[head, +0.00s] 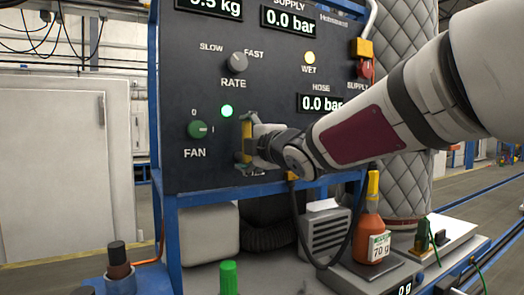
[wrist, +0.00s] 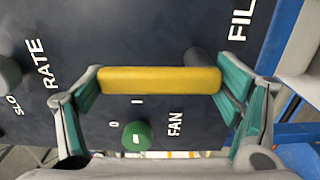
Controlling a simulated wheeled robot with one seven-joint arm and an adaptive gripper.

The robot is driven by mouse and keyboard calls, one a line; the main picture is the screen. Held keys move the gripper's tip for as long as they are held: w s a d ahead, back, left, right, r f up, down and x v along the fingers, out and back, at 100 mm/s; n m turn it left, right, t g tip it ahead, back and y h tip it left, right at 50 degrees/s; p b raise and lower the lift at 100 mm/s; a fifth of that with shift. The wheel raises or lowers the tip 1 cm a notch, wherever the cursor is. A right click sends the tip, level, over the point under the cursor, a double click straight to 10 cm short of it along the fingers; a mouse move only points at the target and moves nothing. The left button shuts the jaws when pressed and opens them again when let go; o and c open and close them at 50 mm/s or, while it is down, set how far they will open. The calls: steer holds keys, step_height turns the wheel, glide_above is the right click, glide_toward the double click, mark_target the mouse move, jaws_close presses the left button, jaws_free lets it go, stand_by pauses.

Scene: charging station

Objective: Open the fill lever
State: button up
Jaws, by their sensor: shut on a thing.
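The fill lever is a yellow bar (wrist: 160,80) on the dark panel, and in the wrist view it lies across the space between my fingers. My gripper (wrist: 162,84) is shut on the lever, with a teal finger pad at each end of the bar. A grey post shows behind the bar's right end. The FILL label is cut off at the wrist view's top right and mostly hidden in the head view.
The green FAN knob (head: 201,129) and a lit green lamp (head: 227,111) are just left of the lever. The grey RATE knob (head: 237,62) is above. A blue frame (head: 172,225) edges the panel. An orange bottle (head: 370,238) stands below my arm.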

stand_by(0.4)
steer(key=o, duration=1.6)
steer(key=v, duration=1.2)
